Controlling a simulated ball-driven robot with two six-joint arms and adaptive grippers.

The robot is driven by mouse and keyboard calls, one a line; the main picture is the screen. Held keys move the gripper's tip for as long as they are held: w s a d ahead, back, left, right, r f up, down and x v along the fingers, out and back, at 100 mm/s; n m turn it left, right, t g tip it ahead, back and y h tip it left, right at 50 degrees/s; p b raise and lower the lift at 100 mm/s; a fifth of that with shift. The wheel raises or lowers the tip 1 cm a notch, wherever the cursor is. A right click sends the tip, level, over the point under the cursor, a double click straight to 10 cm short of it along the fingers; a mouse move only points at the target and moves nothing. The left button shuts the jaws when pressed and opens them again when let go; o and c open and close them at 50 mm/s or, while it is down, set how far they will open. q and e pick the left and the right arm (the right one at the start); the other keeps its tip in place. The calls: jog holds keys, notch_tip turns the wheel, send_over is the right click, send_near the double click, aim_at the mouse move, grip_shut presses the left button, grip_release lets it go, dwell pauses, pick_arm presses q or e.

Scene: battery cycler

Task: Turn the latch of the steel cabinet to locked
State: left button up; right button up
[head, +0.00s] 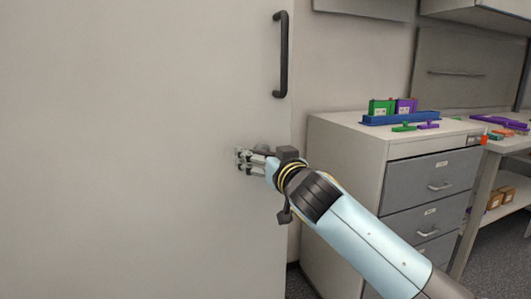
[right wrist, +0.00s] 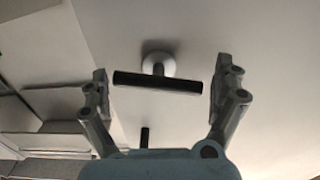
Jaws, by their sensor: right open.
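The steel cabinet's large pale door (head: 130,150) fills the left of the head view. Its latch, a black bar (right wrist: 135,78) on a round pale base (right wrist: 157,65), shows in the right wrist view. The bar lies crosswise in that picture, almost level. My right gripper (head: 242,160) is at the door, below the door handle, and hides most of the latch in the head view. In the right wrist view its open fingers (right wrist: 161,78) stand on either side of the bar, with a gap at each end. My left gripper is not in view.
A black vertical door handle (head: 281,55) sits above my right gripper near the door's right edge. To the right stands a grey drawer unit (head: 345,135) with a blue tray (head: 385,120) of green and purple blocks. A side bench (head: 510,143) is farther right.

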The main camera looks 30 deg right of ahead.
jog(key=shift+w+d, duration=0.1)
jog(key=shift+w, duration=0.2)
jog(key=c, duration=1)
jog(key=shift+n+p, duration=0.35)
jog(key=shift+n, duration=1.05)
jog(key=o, duration=1)
jog(key=shift+s, duration=0.25)
jog(key=v, duration=1.1)
jog(key=shift+s, duration=0.3)
